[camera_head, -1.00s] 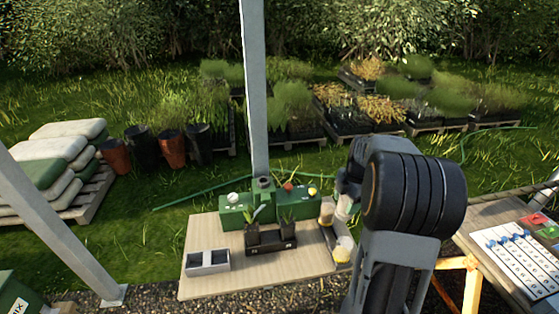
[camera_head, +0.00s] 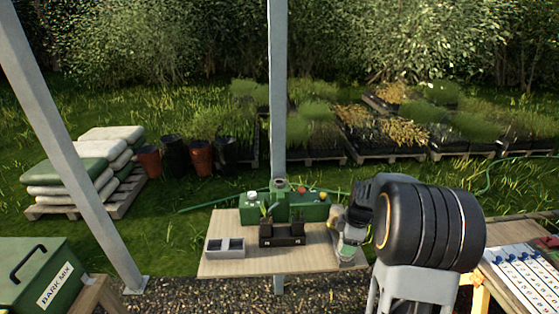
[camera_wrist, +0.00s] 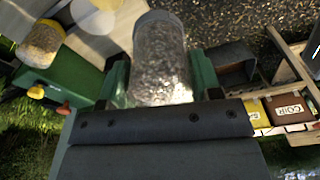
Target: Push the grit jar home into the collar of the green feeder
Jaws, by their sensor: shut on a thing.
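A clear jar of grey grit (camera_wrist: 160,55) is held between the green-padded fingers of my gripper (camera_wrist: 160,82) in the wrist view. In the head view my gripper (camera_head: 350,238) is over the right end of the table and largely covers what it holds. The green feeder (camera_head: 315,212) stands at the back of the table, with a grey collar (camera_head: 281,184) and coloured knobs on top. The gripper is right of the collar, and the jar looks apart from it. A green body (camera_wrist: 75,78) with orange and red knobs shows at left in the wrist view.
A dark pot tray with plants (camera_head: 281,236) and a grey two-cell block (camera_head: 225,249) occupy the table (camera_head: 215,270). A metal post (camera_head: 278,90) rises behind the feeder.

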